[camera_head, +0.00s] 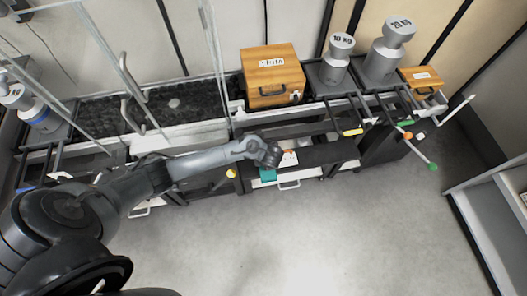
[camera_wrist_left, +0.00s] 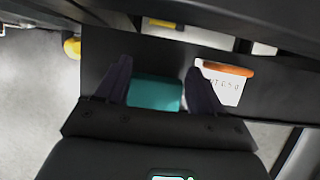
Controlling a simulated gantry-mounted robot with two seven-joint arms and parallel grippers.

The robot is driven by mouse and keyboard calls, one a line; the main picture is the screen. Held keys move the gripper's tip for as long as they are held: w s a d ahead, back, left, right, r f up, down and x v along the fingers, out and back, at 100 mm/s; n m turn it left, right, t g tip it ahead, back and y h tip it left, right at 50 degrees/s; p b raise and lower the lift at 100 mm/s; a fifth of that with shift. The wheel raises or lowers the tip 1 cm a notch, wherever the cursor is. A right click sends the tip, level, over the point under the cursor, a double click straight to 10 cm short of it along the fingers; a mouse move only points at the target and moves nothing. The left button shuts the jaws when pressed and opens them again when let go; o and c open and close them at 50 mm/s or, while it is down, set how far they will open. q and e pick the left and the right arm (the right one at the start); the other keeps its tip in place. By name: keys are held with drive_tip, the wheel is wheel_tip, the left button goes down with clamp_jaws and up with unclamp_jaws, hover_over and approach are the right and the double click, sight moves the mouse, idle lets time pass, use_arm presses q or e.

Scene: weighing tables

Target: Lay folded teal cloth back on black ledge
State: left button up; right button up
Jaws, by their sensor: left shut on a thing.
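The folded teal cloth (camera_head: 268,174) is at the black ledge (camera_head: 324,155) below the weighing table in the head view. In the left wrist view the teal cloth (camera_wrist_left: 155,93) lies between the two dark fingers of my left gripper (camera_wrist_left: 154,92), which is shut on it. The black ledge (camera_wrist_left: 115,52) is behind and around the cloth there. I cannot tell whether the cloth touches the ledge. My left gripper (camera_head: 270,163) hides part of the cloth in the head view. My right gripper is in neither view.
A white card with an orange top (camera_wrist_left: 225,82) is right of the cloth. A wooden box (camera_head: 272,76) and two grey weights, 10 KG (camera_head: 335,66) and 20 KG (camera_head: 384,61), stand on the table above. A white shelf unit (camera_head: 490,200) is at right. The floor in front is clear.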

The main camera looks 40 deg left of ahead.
use_arm(q)
drive_tip(key=w+a, duration=0.1)
drive_tip(key=w+a+b, duration=0.1)
drive_tip(key=a, duration=0.1)
drive_tip(key=shift+w+a, duration=0.1)
drive_tip(key=shift+w, duration=0.05)
drive_tip(key=shift+b+x, duration=0.55)
drive_tip(key=shift+x, duration=0.2)
drive_tip(key=shift+s, duration=0.25)
drive_tip(key=o, duration=1)
drive_tip(key=shift+d, duration=0.25)
